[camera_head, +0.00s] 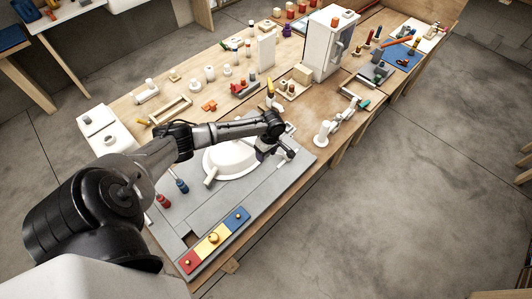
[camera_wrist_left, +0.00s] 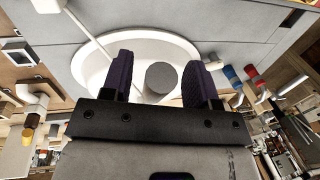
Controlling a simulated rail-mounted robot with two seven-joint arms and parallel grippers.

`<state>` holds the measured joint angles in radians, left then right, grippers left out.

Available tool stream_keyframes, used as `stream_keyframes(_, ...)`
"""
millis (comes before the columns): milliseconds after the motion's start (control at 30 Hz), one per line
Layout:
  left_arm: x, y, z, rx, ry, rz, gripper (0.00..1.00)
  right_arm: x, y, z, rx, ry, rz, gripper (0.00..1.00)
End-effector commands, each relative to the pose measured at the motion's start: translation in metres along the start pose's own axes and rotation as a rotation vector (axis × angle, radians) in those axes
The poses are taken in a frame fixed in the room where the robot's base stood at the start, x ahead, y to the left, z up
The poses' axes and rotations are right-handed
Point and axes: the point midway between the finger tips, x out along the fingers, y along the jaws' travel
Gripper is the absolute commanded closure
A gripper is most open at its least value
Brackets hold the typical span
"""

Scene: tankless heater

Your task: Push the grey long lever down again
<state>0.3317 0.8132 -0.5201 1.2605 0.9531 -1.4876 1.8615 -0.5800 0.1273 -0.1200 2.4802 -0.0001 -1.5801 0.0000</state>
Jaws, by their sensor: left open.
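My left gripper (camera_head: 268,153) hangs over the right side of a white round housing (camera_head: 232,160) on the grey panel (camera_head: 190,215). In the left wrist view its two dark purple fingers (camera_wrist_left: 160,78) are apart. A grey round end (camera_wrist_left: 162,76) shows in the gap between them, in front of the white housing (camera_wrist_left: 90,66); I cannot tell whether it is the long lever's end. I see no contact with either finger. The arm and gripper hide part of the housing in the head view, and the lever is not clearly made out there. My right gripper is out of view.
A red, yellow and blue strip (camera_head: 214,241) lies at the panel's near edge. Red and blue valve pieces (camera_head: 181,186) stand on its left. White pipe fittings (camera_head: 325,132) stand right of the gripper. A white cabinet (camera_head: 327,45) is further back.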

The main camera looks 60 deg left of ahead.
Motion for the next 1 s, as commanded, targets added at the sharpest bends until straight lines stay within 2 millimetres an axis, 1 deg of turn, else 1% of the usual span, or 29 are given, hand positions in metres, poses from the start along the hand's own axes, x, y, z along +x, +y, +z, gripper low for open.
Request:
stream_keyframes(167, 0.0001, -0.0001, 0.0000, 0.000, 0.000, 0.000, 0.46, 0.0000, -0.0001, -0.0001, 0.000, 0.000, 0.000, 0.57)
stream_keyframes(733, -0.0004, 0.0000, 0.0000, 0.000, 0.000, 0.000, 0.99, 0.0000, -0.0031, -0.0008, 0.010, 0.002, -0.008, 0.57)
stream_keyframes(1000, 0.0001, 0.0012, 0.0022, 0.002, 0.003, 0.000, 1.00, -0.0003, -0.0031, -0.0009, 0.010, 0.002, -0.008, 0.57)
